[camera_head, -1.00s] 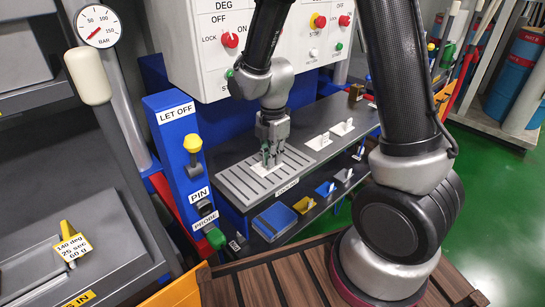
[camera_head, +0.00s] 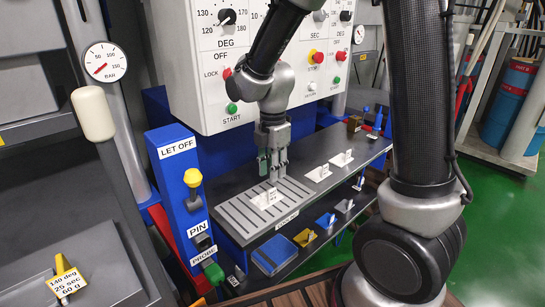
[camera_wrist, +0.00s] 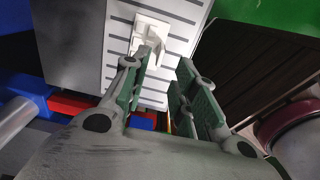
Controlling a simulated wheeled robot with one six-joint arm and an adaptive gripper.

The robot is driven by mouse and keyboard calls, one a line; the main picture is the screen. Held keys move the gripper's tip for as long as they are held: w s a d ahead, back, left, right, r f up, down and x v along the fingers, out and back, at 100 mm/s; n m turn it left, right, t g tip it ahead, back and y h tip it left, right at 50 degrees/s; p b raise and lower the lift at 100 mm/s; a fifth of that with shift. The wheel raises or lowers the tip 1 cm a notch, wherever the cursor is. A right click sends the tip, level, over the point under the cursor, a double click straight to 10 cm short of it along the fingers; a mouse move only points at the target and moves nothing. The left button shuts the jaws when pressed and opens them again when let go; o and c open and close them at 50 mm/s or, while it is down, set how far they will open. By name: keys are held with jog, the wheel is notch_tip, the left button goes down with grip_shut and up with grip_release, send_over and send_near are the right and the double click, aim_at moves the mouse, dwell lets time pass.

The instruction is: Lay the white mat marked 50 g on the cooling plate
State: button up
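A white mat (camera_head: 266,199) with an upright tab lies on the slotted grey cooling plate (camera_head: 237,217) in the head view. Its marking is too small to read. The mat also shows in the wrist view (camera_wrist: 151,38), just beyond my fingertips and flat on the plate. My gripper (camera_head: 272,174) is above the plate, clear of the mat. In the wrist view my gripper (camera_wrist: 167,62) has its two green-padded fingers apart with nothing held between them.
Two more white mats (camera_head: 318,173) (camera_head: 342,159) lie on the dark shelf to the right. Blue, yellow and grey pieces sit on the lower shelf. A blue LET OFF post (camera_head: 180,170) stands left of the plate, and a white control panel (camera_head: 185,60) rises behind.

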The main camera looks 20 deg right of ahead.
aim_at(272, 189)
jog(key=s+d+r+m+t, duration=0.1)
jog(key=s+d+r+m, duration=0.35)
jog(key=r+m, duration=0.2)
jog(key=s+d+r+m+t, duration=0.1)
jog(key=s+d+r+m, duration=0.35)
jog(key=r, duration=0.25)
jog(key=s+d+r+m+t, duration=0.2)
jog(key=s+d+m, duration=0.3)
jog(key=s+m, duration=0.4)
jog(key=shift+d+r+m, duration=0.3)
jog(key=shift+r+m, duration=0.1)
jog(key=shift+m, duration=0.8)
